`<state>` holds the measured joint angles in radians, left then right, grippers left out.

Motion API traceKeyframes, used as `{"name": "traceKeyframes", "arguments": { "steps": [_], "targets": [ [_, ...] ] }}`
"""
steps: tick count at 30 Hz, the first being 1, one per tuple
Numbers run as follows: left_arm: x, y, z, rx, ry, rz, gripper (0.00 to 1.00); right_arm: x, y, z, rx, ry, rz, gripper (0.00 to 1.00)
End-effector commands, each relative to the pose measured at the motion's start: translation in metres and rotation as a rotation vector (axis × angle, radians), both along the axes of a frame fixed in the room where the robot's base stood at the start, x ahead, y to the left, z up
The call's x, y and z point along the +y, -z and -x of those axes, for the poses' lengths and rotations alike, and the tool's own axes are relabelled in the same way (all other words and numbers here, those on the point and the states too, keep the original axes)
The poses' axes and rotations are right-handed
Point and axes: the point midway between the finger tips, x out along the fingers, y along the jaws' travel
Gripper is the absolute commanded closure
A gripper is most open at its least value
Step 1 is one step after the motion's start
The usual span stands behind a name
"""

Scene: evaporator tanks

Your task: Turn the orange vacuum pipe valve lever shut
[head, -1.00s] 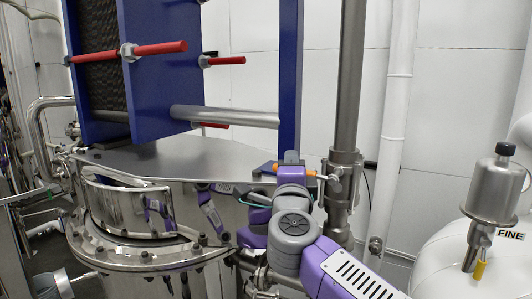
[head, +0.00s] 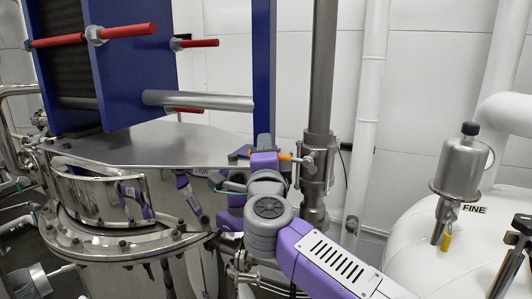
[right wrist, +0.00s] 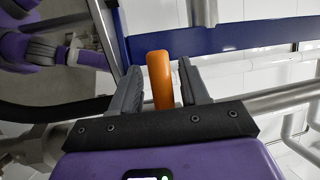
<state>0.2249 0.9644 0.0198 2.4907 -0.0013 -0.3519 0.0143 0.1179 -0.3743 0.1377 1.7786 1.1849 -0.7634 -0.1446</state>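The orange vacuum pipe valve lever (head: 285,156) sticks out to the left from a steel valve body (head: 309,161) on the upright grey pipe. My right gripper (head: 264,146) is at the lever, left of the pipe. In the right wrist view the orange lever (right wrist: 160,80) stands between the two grey fingers of my right gripper (right wrist: 161,90). A narrow gap shows on each side of the lever, so the fingers are open around it. In the head view the gripper hides part of the lever. My left gripper is not in view.
The thick upright pipe (head: 320,80) stands just right of my right gripper. A steel tank top (head: 150,150) and a blue frame (head: 120,65) with red rods are to the left. A white tank (head: 430,245) with a steel canister (head: 460,165) is at the right.

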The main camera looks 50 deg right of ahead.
Motion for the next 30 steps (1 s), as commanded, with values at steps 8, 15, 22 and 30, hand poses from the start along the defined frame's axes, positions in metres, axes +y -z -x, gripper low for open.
{"name": "traceKeyframes", "arguments": {
  "steps": [8,15,22,30],
  "targets": [
    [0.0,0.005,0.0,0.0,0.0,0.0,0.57,0.013,0.002,0.013,-0.005,-0.001,0.001,0.55],
    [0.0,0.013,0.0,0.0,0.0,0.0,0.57,0.042,0.01,0.04,-0.003,0.0,0.002,0.55],
    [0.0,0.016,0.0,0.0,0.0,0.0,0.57,0.055,0.013,0.051,0.0,0.0,0.0,0.55],
    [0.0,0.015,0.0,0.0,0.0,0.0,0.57,0.055,0.013,0.051,0.0,0.0,0.0,0.55]
  ]
}}
